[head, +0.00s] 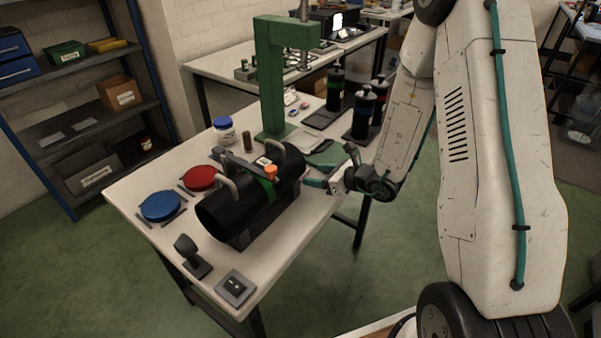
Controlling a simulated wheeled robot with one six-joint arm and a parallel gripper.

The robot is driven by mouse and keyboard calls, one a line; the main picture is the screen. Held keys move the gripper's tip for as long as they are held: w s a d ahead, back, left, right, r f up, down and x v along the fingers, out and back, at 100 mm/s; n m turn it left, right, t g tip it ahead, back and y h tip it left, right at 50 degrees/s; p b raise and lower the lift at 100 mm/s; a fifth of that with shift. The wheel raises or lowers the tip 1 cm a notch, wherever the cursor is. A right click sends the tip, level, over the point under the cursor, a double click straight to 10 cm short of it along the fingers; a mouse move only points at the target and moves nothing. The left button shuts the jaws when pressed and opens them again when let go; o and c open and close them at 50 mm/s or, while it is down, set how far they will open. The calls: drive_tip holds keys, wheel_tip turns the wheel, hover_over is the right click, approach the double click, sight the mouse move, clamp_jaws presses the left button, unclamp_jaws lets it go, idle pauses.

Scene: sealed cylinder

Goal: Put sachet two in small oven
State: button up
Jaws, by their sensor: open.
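My gripper (318,178) is open at the right edge of the near table, beside the right end of a black cylinder (232,205). Nothing shows clearly between its fingers. The cylinder lies on a dark cradle, with metal handles, a green band and an orange knob on top. Small packets (291,97) lie on the table behind the green press; they are too small to read, so I cannot tell whether one is sachet two. A dark box (322,22) with a bright panel stands on the back table; I cannot tell whether it is the small oven.
A green press (270,85) stands behind the cylinder. Dark bottles (363,112) stand at the back right.

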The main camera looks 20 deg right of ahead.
sight(306, 172)
drive_tip(key=x, duration=0.4)
drive_tip(key=shift+w+a+r, duration=0.25)
drive_tip(key=shift+w, duration=0.1)
drive_tip(key=c, duration=0.7)
drive_tip(key=shift+r, duration=0.1)
wheel_tip(306, 172, up, 18)
drive_tip(key=shift+w+d+f+m+t+h, duration=1)
drive_tip(key=shift+w+d+f+m+h, duration=0.45)
drive_tip(key=shift+w+f+m+h, duration=0.4)
drive_tip(key=shift+s+a+r+n+g+y, duration=0.45)
drive_tip(key=shift+s+a+r+n+y, duration=0.25)
drive_tip(key=shift+s+r+n+y, duration=0.25)
drive_tip(key=shift+s+a+r+n+g+y, duration=0.45)
drive_tip(key=shift+s+a+r+n+y, duration=0.35)
drive_tip(key=shift+s+n+y, duration=0.15)
